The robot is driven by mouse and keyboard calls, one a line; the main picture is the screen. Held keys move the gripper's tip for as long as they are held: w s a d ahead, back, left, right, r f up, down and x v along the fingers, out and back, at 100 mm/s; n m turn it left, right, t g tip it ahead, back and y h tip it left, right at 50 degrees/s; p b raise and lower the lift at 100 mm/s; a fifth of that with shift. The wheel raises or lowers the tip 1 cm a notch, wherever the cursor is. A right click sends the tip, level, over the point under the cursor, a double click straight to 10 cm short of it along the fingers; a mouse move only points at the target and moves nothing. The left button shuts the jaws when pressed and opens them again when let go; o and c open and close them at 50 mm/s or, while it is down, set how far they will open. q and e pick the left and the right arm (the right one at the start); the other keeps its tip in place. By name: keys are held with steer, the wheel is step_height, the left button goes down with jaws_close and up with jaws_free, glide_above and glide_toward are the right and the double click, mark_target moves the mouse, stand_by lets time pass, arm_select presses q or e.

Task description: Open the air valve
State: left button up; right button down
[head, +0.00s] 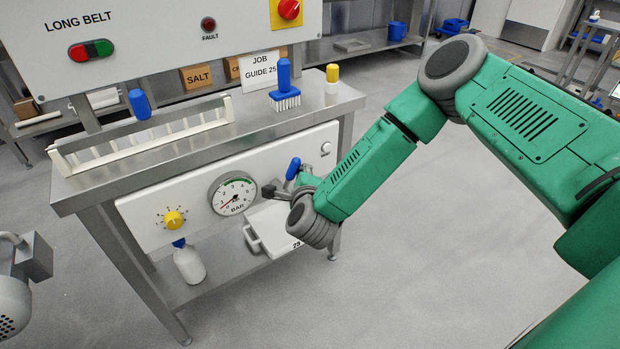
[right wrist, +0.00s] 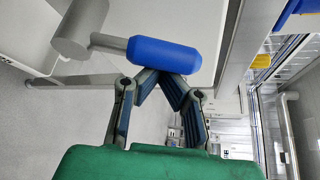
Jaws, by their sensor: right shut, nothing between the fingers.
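The air valve's blue lever handle (head: 293,168) stands tilted at the front of the white panel, right of the pressure gauge (head: 232,194). The gauge's red needle points low left, near the bottom of its scale. In the right wrist view the blue handle (right wrist: 163,55) joins a grey valve body (right wrist: 80,28) by a short arm. My right gripper (right wrist: 163,77) is shut and empty, its fingertips right at the handle's edge; I cannot tell whether they touch. In the head view the right gripper (head: 303,182) is partly hidden by its own wrist. My left gripper is not in view.
A yellow knob (head: 174,219) is on the panel's left. A white container (head: 270,230) is below the gauge, and a bottle (head: 188,264) stands on the lower shelf. A blue brush (head: 285,92) and a yellow-capped item (head: 332,78) stand on the bench top. Open floor lies in front.

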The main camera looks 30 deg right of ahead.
steer(key=shift+a+r+n+p, duration=0.4)
steer(key=shift+a+r+p, duration=0.15)
steer(key=shift+a, duration=0.5)
